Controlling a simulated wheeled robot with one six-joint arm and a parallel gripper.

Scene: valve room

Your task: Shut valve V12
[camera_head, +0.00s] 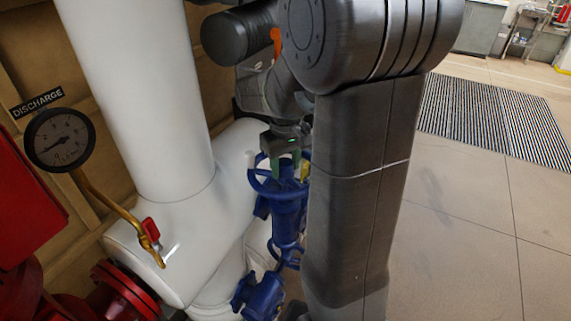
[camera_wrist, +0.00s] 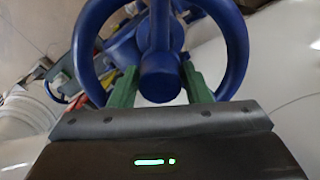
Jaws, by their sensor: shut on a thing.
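A blue valve with a round handwheel (camera_head: 262,186) stands beside the white pipe in the head view, partly hidden by my arm. The blue handwheel (camera_wrist: 236,50) fills the upper part of the wrist view, with a spoke and a round hub (camera_wrist: 160,78) at its middle. My gripper (camera_head: 287,160) is at the wheel from above, its green fingers (camera_wrist: 158,86) on either side of the hub and shut on the wheel. I cannot make out a V12 label in either view.
A large white pipe (camera_head: 145,90) rises left of the valve. A discharge gauge (camera_head: 60,138) and a small red-handled valve (camera_head: 150,229) are at the left, near red flanges (camera_head: 125,290). A striped floor mat (camera_head: 490,115) lies at right on open floor.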

